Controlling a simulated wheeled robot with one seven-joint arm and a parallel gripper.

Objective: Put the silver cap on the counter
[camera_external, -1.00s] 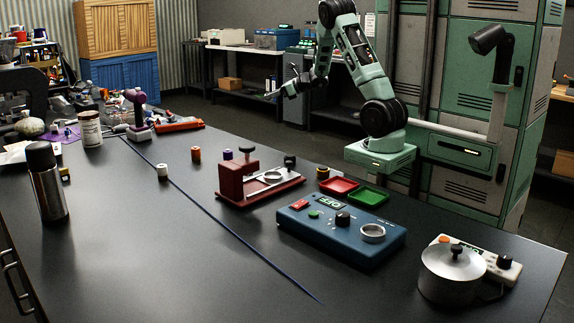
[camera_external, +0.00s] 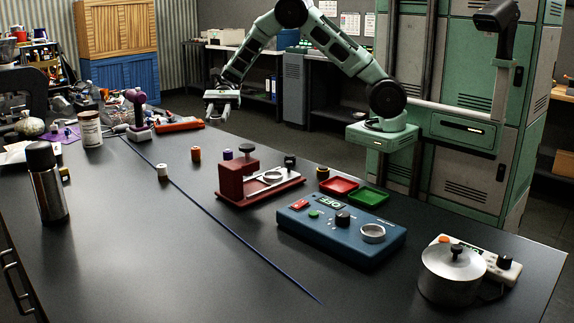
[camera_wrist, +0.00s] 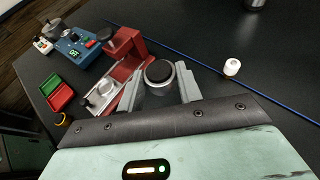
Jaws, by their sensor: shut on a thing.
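The silver cap (camera_wrist: 151,88) is between my gripper's fingers in the wrist view, seen as a short silver ring with a dark round top. My gripper (camera_external: 224,113) is shut on it and holds it in the air above the back part of the dark counter (camera_external: 130,235). In the external view the cap is too small to make out clearly. In the wrist view my gripper (camera_wrist: 160,84) has a finger on each side of the cap. The counter also shows there (camera_wrist: 215,35).
A red press (camera_external: 232,185) stands mid-counter, with a blue control box (camera_external: 330,235) and a pot (camera_external: 450,278) to its right. Orange (camera_external: 196,155), purple (camera_external: 227,155) and white (camera_external: 162,171) capsules stand left of it. A steel flask (camera_external: 50,190) stands front left. The left foreground is clear.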

